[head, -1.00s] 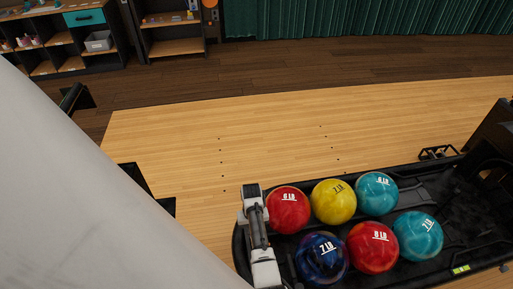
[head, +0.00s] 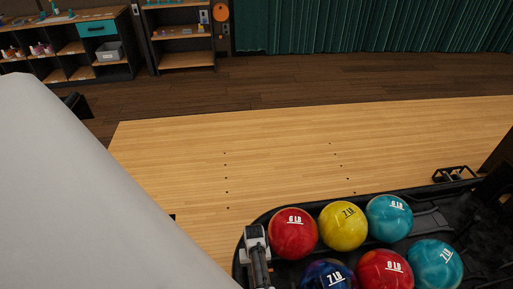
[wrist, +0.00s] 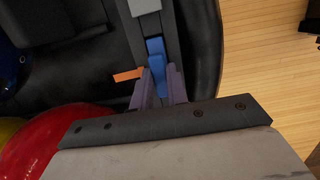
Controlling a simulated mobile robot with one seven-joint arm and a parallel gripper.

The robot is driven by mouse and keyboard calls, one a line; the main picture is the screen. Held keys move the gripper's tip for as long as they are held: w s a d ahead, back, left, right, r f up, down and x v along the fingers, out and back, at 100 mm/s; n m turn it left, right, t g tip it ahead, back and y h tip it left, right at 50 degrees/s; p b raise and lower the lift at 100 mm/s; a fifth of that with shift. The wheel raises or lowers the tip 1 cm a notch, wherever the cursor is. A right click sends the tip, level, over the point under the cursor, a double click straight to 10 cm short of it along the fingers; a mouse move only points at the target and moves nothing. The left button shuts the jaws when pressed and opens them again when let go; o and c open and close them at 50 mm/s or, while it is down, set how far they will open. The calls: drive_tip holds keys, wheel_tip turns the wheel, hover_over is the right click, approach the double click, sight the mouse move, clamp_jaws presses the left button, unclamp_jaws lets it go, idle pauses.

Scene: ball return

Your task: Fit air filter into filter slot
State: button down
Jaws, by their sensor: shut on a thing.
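My gripper (wrist: 158,88) is low in the wrist view, its two grey fingers close together on a narrow blue piece. This blue piece (wrist: 155,50), apparently the air filter, shows between and just past the fingertips, over a grey strip. Most of its shape is hidden by the fingers. An orange tab (wrist: 128,75) sticks out left of the fingers. I cannot make out the filter slot's opening. In the head view I cannot pick out the fingers. A white and grey narrow unit (head: 257,258) stands at the left end of the ball return, cut by the lower edge.
The black ball return (head: 430,220) carries several balls, with a red ball (head: 293,234) close beside the narrow unit; it also shows in the wrist view (wrist: 50,140). Light wooden floor (head: 280,160) lies clear behind. Shelves (head: 110,60) stand far back.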

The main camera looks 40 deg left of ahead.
drive_tip(key=shift+f, duration=0.2)
drive_tip(key=c, duration=1.4)
unclamp_jaws()
drive_tip(key=shift+r, duration=0.1)
